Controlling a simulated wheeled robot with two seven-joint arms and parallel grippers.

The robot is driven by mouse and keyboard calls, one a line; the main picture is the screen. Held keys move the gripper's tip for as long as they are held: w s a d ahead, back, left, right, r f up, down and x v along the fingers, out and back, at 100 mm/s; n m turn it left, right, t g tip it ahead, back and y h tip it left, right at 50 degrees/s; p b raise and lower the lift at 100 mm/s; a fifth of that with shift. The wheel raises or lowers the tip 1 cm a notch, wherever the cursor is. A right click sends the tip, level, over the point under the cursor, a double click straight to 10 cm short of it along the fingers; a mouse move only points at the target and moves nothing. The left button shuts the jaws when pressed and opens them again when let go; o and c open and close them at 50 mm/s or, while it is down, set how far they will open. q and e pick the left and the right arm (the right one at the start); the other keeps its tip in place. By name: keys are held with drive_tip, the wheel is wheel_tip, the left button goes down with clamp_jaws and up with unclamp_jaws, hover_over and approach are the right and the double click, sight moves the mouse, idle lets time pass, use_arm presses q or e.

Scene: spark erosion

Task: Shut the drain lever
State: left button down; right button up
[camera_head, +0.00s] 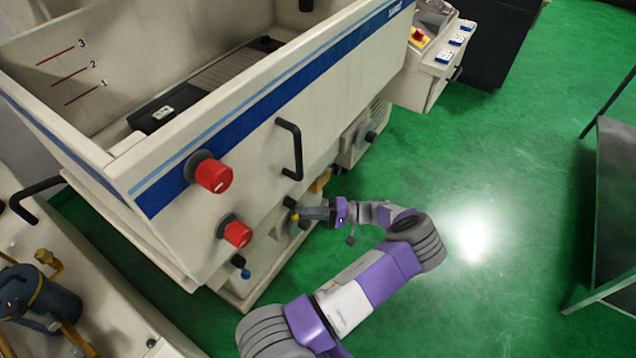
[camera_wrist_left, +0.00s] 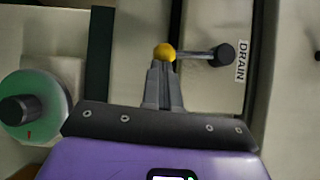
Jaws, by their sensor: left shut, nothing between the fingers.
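The drain lever (camera_wrist_left: 197,54) shows in the left wrist view as a thin grey bar with a yellow ball knob (camera_wrist_left: 165,52) at one end and a dark round pivot (camera_wrist_left: 226,54) at the other. A DRAIN label (camera_wrist_left: 242,62) is beside the pivot. My left gripper (camera_wrist_left: 163,75) is shut and empty, its fingertips right at the yellow knob; I cannot tell whether they touch it. In the head view my left gripper (camera_head: 303,214) is at the lower side of the machine tank, where the yellow knob (camera_head: 294,215) shows small. My right gripper is not in view.
The tank (camera_head: 250,125) carries two red knobs (camera_head: 212,175) (camera_head: 237,234) and a black handle (camera_head: 291,150) above my gripper. A green-rimmed dial (camera_wrist_left: 32,105) is at left in the wrist view. Green floor (camera_head: 520,180) is open to the right.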

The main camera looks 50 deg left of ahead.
use_arm(q)
drive_tip(key=shift+s+f+m+g, duration=0.15)
drive_tip(key=shift+s+m+g, duration=0.15)
drive_tip(key=shift+s+m, duration=0.15)
drive_tip(key=shift+y, duration=0.3)
drive_tip(key=w+a+b+v, duration=0.1)
drive_tip(key=b+v, duration=0.3)
drive_tip(key=v, duration=0.9)
drive_tip(key=shift+w+a, duration=0.35)
drive_tip(key=shift+a, duration=0.15)
